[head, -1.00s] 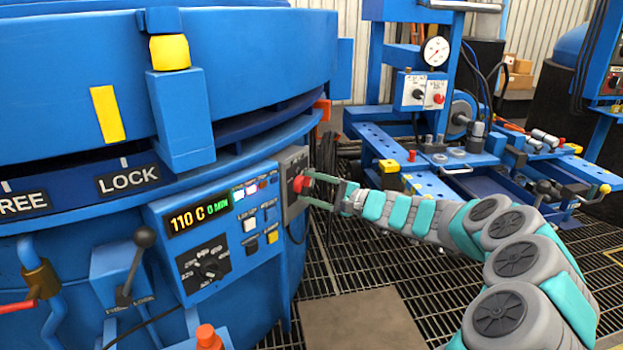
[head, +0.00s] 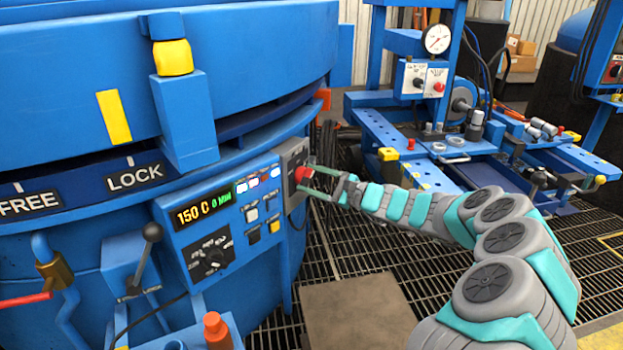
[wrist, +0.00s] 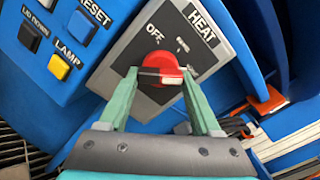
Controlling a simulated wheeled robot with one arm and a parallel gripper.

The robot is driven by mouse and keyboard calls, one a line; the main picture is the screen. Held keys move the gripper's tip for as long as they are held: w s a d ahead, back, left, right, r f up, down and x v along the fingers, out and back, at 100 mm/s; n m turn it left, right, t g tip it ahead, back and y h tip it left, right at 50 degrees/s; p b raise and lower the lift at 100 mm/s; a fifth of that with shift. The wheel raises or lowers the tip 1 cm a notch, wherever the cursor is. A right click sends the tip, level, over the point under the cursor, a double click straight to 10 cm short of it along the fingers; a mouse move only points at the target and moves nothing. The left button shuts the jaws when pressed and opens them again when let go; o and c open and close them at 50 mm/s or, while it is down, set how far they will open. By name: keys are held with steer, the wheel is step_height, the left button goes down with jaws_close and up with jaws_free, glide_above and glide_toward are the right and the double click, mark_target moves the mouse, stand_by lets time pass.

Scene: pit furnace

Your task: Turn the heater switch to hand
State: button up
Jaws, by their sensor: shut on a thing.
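The heater switch is a red round knob (wrist: 160,68) on a grey plate (wrist: 122,62) marked HEAT, with OFF printed above the knob. A pale line crosses the knob; a second small mark by it is too blurred to read. In the head view the knob (head: 301,174) sits at the right end of the control panel. My gripper (wrist: 160,74) is shut on the knob, one green finger on each side. It also shows at the knob in the head view (head: 306,178). The fingers cover part of the plate, and I cannot read a HAND mark.
A yellow lamp button (wrist: 59,67) is left of the plate. A lever (head: 152,234) stands further left. Open grating lies below my arm.

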steer(key=shift+f, duration=0.1)
steer(key=o, duration=1.4)
steer(key=b+v, duration=0.1)
steer(key=v, duration=0.6)
steer(key=shift+s+d, duration=0.15)
steer(key=shift+d, duration=0.25)
